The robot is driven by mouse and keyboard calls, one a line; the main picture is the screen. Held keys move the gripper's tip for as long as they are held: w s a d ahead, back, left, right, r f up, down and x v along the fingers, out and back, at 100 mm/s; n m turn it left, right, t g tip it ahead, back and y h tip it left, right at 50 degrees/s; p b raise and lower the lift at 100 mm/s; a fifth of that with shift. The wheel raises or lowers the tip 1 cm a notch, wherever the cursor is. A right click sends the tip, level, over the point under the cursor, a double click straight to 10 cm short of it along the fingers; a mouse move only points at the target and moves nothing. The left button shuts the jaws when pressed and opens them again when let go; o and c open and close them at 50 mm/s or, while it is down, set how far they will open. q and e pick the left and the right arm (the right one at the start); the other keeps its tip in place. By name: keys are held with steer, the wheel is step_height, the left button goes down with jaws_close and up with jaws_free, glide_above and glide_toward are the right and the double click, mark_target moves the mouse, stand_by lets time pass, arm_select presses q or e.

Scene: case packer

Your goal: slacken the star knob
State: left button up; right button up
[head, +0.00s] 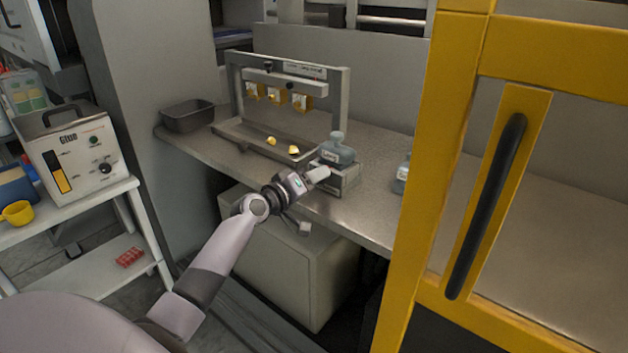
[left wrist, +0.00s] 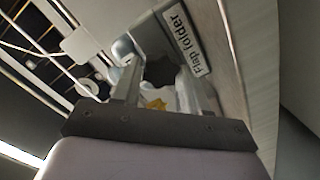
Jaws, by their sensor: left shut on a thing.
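The star knob (left wrist: 166,70) is dark with a lobed edge. It shows in the left wrist view in front of a grey housing labelled "Flap folder" (left wrist: 187,45). My left gripper (left wrist: 158,88) is shut on the knob, with one finger on each side of it. In the head view my left gripper (head: 320,174) reaches the front of a small grey box (head: 346,181) on the bench. The knob is hidden there behind the gripper. My right gripper is not in view.
A blue-grey bottle (head: 338,151) stands on the box; another (head: 402,175) is partly behind the yellow door frame (head: 425,160). A metal tray (head: 238,133) with yellow pieces lies behind my gripper. A dark bin (head: 188,117) and glue unit (head: 75,158) stand left.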

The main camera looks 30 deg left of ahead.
arm_select(q)
steer(key=n, duration=0.4)
steer(key=shift+f+h, duration=0.1)
steer(key=shift+h, duration=0.2)
steer(key=shift+a+n, duration=0.1)
steer(key=shift+n, duration=1.9)
steer(key=shift+h, duration=0.3)
steer(key=o, duration=1.1)
steer(key=shift+c, duration=0.2)
steer(key=s+a, duration=0.1)
steer(key=s, duration=0.6)
steer(key=shift+r, duration=0.2)
